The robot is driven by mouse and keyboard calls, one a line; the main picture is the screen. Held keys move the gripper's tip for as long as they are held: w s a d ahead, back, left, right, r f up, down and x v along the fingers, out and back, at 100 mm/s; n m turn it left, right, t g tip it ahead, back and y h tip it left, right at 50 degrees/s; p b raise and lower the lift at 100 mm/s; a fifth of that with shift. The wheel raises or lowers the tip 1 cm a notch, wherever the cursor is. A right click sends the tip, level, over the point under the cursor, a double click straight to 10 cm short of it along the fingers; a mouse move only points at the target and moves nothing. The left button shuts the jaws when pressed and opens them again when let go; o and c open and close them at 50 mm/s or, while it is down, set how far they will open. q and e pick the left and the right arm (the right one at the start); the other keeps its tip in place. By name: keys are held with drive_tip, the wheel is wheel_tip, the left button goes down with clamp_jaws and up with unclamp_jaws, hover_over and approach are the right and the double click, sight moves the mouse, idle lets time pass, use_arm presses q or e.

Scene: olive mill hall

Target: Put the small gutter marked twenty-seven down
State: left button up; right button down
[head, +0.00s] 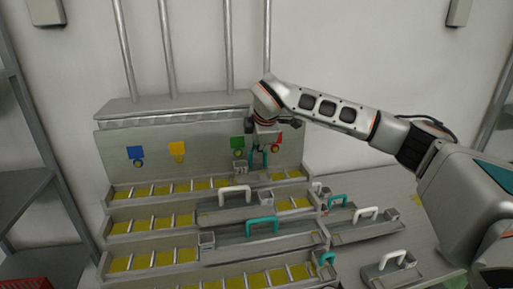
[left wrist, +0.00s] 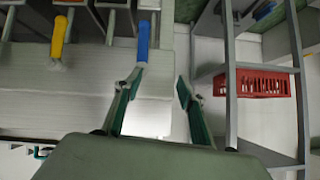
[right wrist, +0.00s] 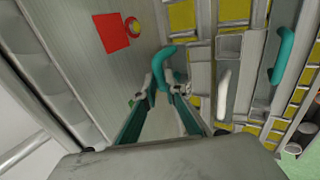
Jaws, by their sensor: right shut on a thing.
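My right gripper (head: 262,152) is shut on the teal handle (right wrist: 163,62) of a small grey gutter. In the head view, this gutter (head: 240,168) is mostly hidden by the gripper, in front of the low back panel and above the top yellow row. I cannot read a number on it. Two longer gutters, one with a white handle (head: 234,191) and one with a teal handle (head: 262,224), lie across the rows below. My left gripper (left wrist: 158,85) is open and empty in the left wrist view, and out of the head view.
The stepped rack has yellow-bottomed rows (head: 150,225). The back panel (head: 205,153) carries blue, yellow, green and red marks. More handled gutters (head: 362,215) lie on the sloped surface at right. A red crate (left wrist: 252,82) stands on a shelf.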

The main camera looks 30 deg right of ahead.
use_arm(q)
drive_tip(key=shift+w+d+b, duration=0.1)
drive_tip(key=shift+w+b, duration=0.05)
drive_tip(key=shift+b, duration=0.2)
use_arm(e)
drive_tip(key=shift+f, duration=0.1)
drive_tip(key=shift+f+b, duration=0.25)
drive_tip(key=shift+b, duration=0.05)
drive_tip(key=shift+f+b, duration=0.2)
drive_tip(key=shift+b, duration=0.1)
drive_tip(key=c, duration=2.1)
unclamp_jaws()
use_arm(q)
drive_tip(key=shift+w+d+r+h, duration=0.3)
drive_tip(key=shift+w+d+r, duration=0.15)
drive_tip(key=shift+d, duration=0.2)
